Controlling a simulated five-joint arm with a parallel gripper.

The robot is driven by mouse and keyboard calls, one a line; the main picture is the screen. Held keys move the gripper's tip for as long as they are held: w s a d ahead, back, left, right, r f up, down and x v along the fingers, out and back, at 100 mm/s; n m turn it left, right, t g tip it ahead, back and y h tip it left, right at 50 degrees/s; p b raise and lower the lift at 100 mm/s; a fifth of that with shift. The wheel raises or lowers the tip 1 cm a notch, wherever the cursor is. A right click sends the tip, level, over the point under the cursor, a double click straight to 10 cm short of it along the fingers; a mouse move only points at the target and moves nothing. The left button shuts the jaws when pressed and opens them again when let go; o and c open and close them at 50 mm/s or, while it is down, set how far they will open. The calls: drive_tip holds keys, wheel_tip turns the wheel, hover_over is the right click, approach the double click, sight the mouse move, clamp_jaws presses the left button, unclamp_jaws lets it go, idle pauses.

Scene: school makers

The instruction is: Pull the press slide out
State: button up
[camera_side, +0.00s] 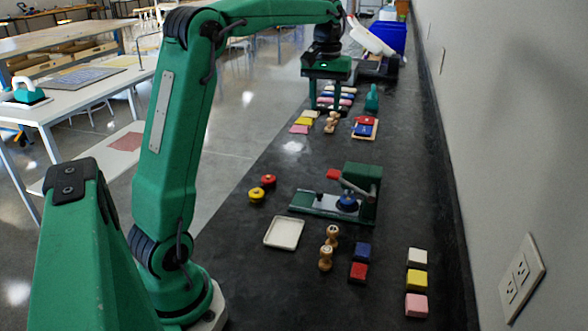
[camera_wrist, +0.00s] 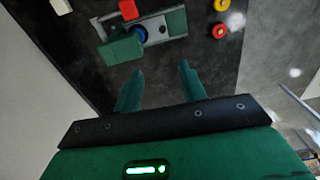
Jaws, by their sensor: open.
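The press (camera_side: 365,180) is a green block with a grey lever, standing on the dark bench in the side view. A blue round part (camera_side: 347,203) sits under its head. The flat silver slide (camera_side: 312,203) extends to the left from beneath it. My gripper (camera_side: 328,100) is open and empty over the bench, well beyond the press and apart from it. In the wrist view the press (camera_wrist: 122,47) and slide (camera_wrist: 158,27) lie ahead of my open fingers (camera_wrist: 161,72), with clear bench between.
A white tray (camera_side: 284,233), wooden stamps (camera_side: 326,258) and coloured blocks (camera_side: 358,272) lie on the near side of the press. Red and yellow round pieces (camera_side: 256,195) lie to its left. A red block (camera_side: 333,174) is close behind the slide. A wall runs along the right.

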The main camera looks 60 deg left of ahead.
sight(319, 191)
drive_tip(key=f, duration=1.8)
drive_tip(key=a+f, duration=0.1)
drive_tip(key=f, duration=0.8)
drive_tip(key=shift+w+a+f, duration=0.1)
drive_tip(key=shift+w+f, duration=0.15)
clamp_jaws()
